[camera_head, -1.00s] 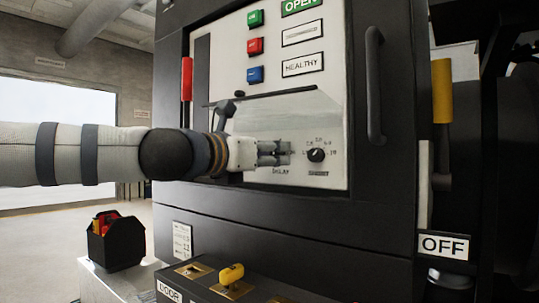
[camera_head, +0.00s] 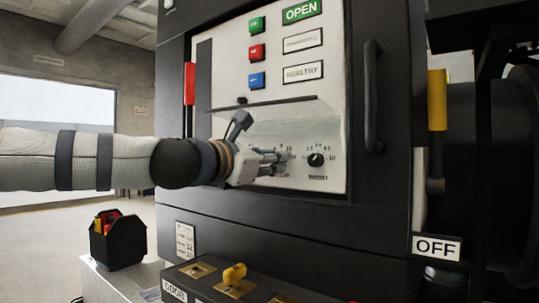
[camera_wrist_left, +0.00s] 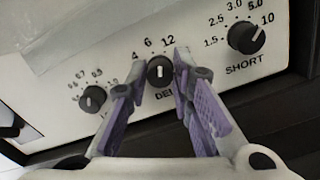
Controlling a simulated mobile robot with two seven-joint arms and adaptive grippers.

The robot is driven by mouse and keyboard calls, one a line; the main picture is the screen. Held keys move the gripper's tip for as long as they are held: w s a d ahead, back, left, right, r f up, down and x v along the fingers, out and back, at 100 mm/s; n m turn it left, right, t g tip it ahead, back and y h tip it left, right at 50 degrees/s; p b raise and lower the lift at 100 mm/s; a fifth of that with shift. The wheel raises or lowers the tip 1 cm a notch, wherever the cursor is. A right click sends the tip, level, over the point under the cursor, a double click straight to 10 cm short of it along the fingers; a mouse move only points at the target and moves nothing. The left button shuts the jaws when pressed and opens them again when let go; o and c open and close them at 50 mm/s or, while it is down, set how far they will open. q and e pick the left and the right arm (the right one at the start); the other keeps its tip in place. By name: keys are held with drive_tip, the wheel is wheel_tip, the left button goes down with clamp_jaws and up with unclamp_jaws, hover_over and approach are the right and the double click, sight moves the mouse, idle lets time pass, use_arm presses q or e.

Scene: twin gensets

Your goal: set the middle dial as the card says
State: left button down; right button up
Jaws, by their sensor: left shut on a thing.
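The middle dial (camera_wrist_left: 160,71) is a black knob with a white mark, labelled "DEL…", with 4, 6 and 12 showing around it in the left wrist view. Its mark points up in that picture, roughly between 6 and 12. My left gripper (camera_wrist_left: 157,75) is shut on this dial, one finger on each side. In the head view my left gripper (camera_head: 284,161) covers most of the dial. A small white card (camera_head: 185,242) is on the cabinet's lower front; its print is too small to read surely. My right gripper is not in view.
A right dial (camera_head: 316,160), labelled SHORT in the wrist view, and a left dial (camera_wrist_left: 92,98) flank the middle one. A clear cover (camera_head: 285,118) lies above the dials. A vertical handle (camera_head: 371,95) stands at right. A yellow switch (camera_head: 234,274) is below.

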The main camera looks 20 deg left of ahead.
use_arm(q)
drive_tip(key=shift+m, duration=1.5)
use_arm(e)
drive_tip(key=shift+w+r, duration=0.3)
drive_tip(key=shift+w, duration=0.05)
use_arm(q)
drive_tip(key=c, duration=1.4)
unclamp_jaws()
drive_tip(key=v, duration=1.2)
